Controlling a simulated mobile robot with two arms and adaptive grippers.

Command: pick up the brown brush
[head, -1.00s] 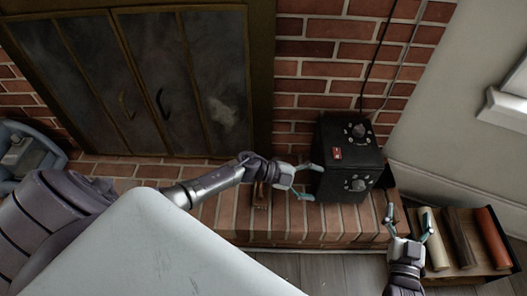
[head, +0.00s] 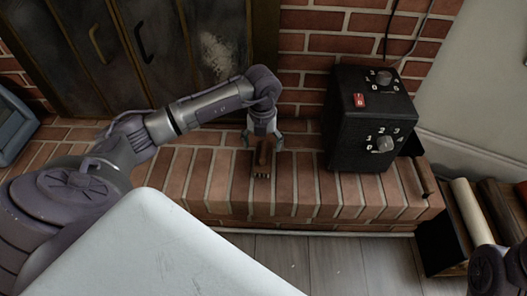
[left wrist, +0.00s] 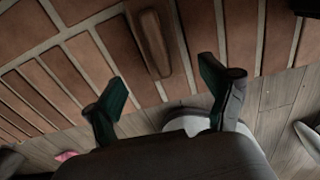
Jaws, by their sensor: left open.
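The brown brush (head: 263,160) lies on the brick hearth (head: 215,182), its end with pale bristle-like tufts towards the front edge. My left gripper (head: 263,140) is open and points down over the back part of the brush, with one finger on each side in the head view. In the left wrist view the brush (left wrist: 153,45) lies beyond the open fingers (left wrist: 165,92), apart from them. Part of my right arm (head: 490,272) shows at the lower right; its fingers cannot be made out.
A black box with dials (head: 350,145) stands on the hearth to the right of the brush. A crate (head: 440,245) with rolls is on the floor at the right. Fireplace doors (head: 150,60) stand behind. The hearth around the brush is clear.

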